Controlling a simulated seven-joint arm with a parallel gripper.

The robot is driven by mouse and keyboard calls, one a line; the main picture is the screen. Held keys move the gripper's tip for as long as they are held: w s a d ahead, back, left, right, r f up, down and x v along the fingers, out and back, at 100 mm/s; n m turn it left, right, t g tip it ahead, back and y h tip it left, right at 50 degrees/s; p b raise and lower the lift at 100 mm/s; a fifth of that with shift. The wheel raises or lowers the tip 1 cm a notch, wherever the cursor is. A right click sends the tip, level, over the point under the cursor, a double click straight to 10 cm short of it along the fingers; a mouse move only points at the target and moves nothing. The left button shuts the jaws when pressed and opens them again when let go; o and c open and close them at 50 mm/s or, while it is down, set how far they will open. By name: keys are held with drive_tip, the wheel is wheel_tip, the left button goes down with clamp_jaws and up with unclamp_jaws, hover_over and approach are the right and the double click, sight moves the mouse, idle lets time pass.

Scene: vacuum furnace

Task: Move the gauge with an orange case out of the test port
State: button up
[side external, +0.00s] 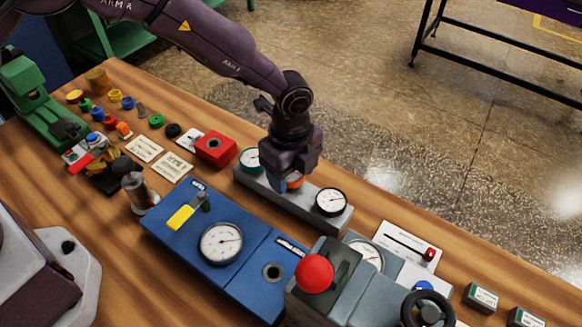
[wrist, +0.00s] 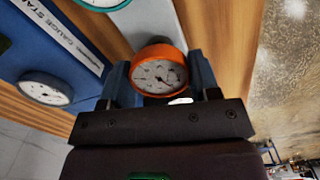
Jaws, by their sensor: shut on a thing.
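The gauge with an orange case (wrist: 159,70) is between the two fingers of my gripper (wrist: 160,82), its white dial facing the wrist camera. In the side external view, my gripper (side external: 288,184) is shut on it over the middle of a grey rack (side external: 322,214), and only a bit of the orange case (side external: 295,184) shows. I cannot tell whether its stem sits in the rack or is just above it. A blue test unit (side external: 180,234) stands in front, with a round port (side external: 273,271) that is empty.
A teal-rimmed gauge (side external: 250,160) and a black-rimmed gauge (side external: 331,202) stand on the rack on either side of my gripper. A red block (side external: 215,148) lies behind left. A grey press with a red knob (side external: 314,273) stands at the front right.

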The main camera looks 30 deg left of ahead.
drive_tip(key=shift+f, duration=0.25)
drive_tip(key=shift+f, duration=0.35)
drive_tip(key=shift+f, duration=0.25)
idle(0.7)
drive_tip(key=o, duration=1.4)
drive_tip(key=shift+r, duration=3.05)
